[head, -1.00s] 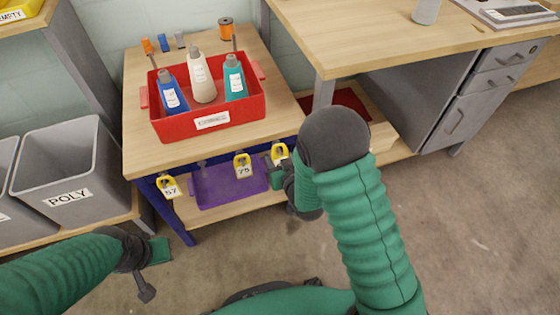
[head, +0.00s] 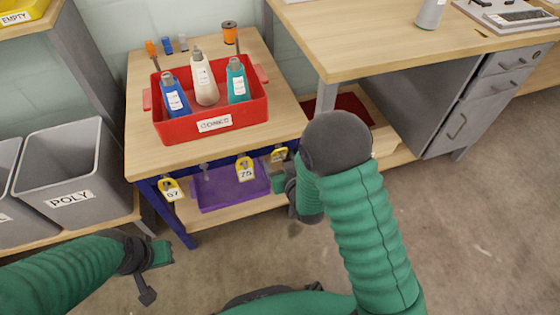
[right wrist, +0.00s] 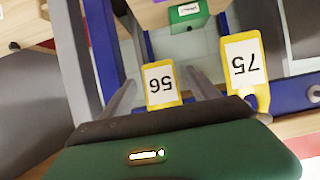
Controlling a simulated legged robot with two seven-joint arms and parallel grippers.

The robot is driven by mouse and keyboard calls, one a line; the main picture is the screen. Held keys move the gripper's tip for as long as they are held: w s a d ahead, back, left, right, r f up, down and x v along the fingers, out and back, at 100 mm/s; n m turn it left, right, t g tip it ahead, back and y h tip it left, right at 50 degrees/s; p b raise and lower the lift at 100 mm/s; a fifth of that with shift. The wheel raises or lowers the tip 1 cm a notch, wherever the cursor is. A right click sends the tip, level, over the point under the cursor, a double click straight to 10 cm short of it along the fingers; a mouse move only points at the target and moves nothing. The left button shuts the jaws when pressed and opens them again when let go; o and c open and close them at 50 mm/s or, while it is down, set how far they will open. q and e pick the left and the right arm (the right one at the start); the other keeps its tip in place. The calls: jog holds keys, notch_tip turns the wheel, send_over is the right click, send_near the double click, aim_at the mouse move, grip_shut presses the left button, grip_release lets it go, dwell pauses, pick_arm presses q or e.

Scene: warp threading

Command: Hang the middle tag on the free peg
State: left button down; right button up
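Three yellow tags hang along the blue front rail of the small table. The tag marked 57 (head: 170,190) is at the left and the tag marked 75 (head: 245,170) is the middle one. The tag marked 56 (right wrist: 161,86) is at the right, partly hidden in the head view. A bare peg (head: 205,168) shows between 57 and 75. My right gripper (right wrist: 160,82) is open, its fingers either side of tag 56 with gaps; tag 75 (right wrist: 245,72) is beside it, outside the fingers. My left gripper (head: 160,270) is away from the rail at lower left; its opening is unclear.
A red bin (head: 212,125) with three cones stands on the table, with spools behind it. A purple tray (head: 225,188) sits on the shelf below the tags. Grey bins (head: 70,170) stand at left, and a desk (head: 400,45) is at right. The floor in front is clear.

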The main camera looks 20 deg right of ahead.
jog(key=p+v, duration=1.6)
jog(key=v, duration=0.1)
jog(key=w+r+g, duration=0.3)
jog(key=w+g, duration=0.1)
jog(key=s+d+r+g, duration=0.3)
jog(key=s+r+g, duration=0.3)
jog(key=s+r, duration=0.5)
notch_tip(320, 180, up, 21)
jog(key=p, duration=2.1)
jog(key=shift+g+p, duration=0.3)
jog(key=shift+p, duration=0.1)
jog(key=shift+a+r, duration=0.15)
